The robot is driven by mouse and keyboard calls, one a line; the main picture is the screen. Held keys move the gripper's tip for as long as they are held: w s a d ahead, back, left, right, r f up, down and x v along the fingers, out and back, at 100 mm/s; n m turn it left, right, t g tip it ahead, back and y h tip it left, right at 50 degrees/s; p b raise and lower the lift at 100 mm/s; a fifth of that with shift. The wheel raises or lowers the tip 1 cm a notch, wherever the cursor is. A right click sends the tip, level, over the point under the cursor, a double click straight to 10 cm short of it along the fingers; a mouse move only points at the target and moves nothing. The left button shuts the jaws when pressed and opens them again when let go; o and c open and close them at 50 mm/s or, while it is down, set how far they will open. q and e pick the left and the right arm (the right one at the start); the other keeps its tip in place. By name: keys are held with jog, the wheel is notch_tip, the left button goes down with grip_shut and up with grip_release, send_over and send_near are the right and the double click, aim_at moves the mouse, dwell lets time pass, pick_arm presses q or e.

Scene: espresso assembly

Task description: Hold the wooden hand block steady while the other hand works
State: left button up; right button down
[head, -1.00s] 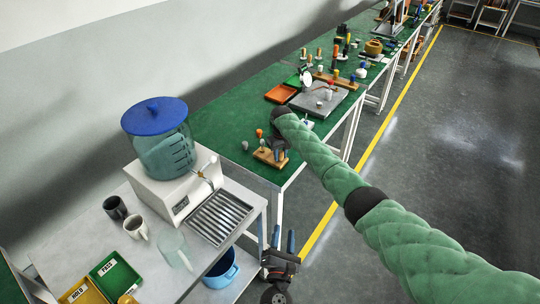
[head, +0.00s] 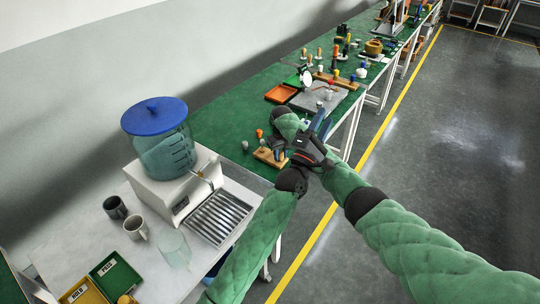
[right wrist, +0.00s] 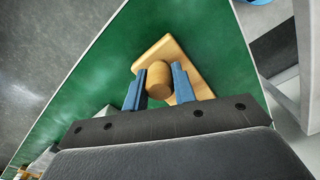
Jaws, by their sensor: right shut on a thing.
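My right gripper (right wrist: 159,84) is shut on this knob, with one blue finger on each side. In the head view my right gripper (head: 280,154) is partly hidden by my left wrist. My left gripper (head: 322,122) is raised to the right of the block, blue fingers pointing up and apart, with nothing seen between them.
A grey plate (head: 335,100), an orange tray (head: 281,93) and several pegged blocks stand farther along the bench. A white trolley at left carries a blue-lidded dispenser (head: 160,140), two mugs and trays.

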pick_arm(q)
jog(key=w+a+r+m+g+y, duration=0.1)
jog(key=w+r+m+g+y, duration=0.2)
jog(key=w, duration=0.7)
jog(key=w+a+r+m+g, duration=0.1)
jog(key=w+m+g, duration=0.2)
jog(key=w+m, duration=0.55)
jog(key=n+g+y, duration=0.6)
jog(key=n, duration=0.3)
send_over(261, 140)
jog(key=w+d, duration=0.3)
notch_tip(261, 140, down, 11)
jog(key=s+a+f+n+g, duration=0.2)
jog(key=a+f+n+g, duration=0.15)
jog(key=f, duration=0.45)
jog(key=s+a+f+n+g, duration=0.2)
jog(key=a+f+n+g, duration=0.15)
jog(key=f, duration=0.35)
jog(key=shift+n, duration=0.35)
jog(key=shift+x, duration=4.9)
